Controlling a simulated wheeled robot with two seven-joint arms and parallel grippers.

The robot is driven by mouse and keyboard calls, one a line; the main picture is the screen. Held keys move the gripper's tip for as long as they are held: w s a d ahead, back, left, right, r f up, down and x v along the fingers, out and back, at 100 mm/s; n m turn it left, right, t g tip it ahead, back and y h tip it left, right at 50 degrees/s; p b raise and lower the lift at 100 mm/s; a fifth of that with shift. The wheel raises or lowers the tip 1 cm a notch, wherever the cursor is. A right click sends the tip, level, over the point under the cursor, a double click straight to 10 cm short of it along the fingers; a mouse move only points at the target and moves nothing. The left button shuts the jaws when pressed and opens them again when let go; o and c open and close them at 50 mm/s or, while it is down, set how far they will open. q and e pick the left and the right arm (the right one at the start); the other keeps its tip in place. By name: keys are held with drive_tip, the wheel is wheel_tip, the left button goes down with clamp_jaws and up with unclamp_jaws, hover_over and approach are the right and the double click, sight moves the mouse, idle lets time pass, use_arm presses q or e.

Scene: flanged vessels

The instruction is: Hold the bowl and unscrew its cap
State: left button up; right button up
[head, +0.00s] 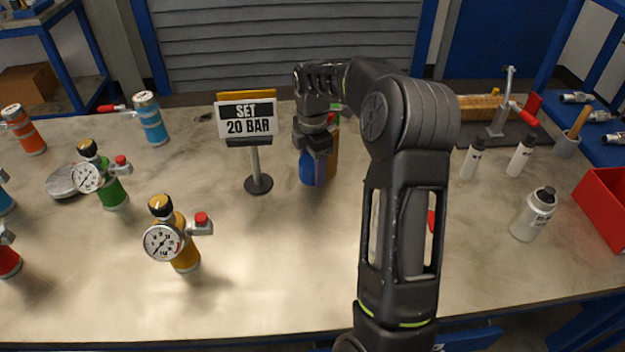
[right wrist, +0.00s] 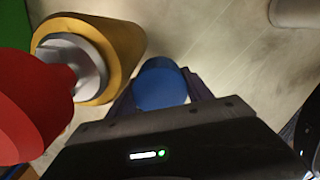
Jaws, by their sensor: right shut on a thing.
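In the right wrist view the blue body (right wrist: 160,84) sits between the two dark fingers. The gripper hides much of it, and I cannot make out its cap. My left gripper is not in view.
A yellow vessel (right wrist: 112,50) with a red knob (right wrist: 30,105) stands close beside the held one. A sign (head: 247,120) reads "SET 20 BAR". A yellow gauge vessel (head: 184,258) and a green one (head: 112,190) stand left. A grey bottle (head: 532,215) stands right. The front middle is clear.

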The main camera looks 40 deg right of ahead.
sight(313, 189)
drive_tip(key=shift+f, duration=2.2)
drive_tip(key=shift+f, duration=0.2)
drive_tip(key=o, duration=1.6)
drive_tip(key=shift+c, duration=0.2)
drive_tip(key=shift+r, duration=0.1)
wheel_tip(313, 189, up, 12)
drive_tip(key=shift+r, duration=0.1)
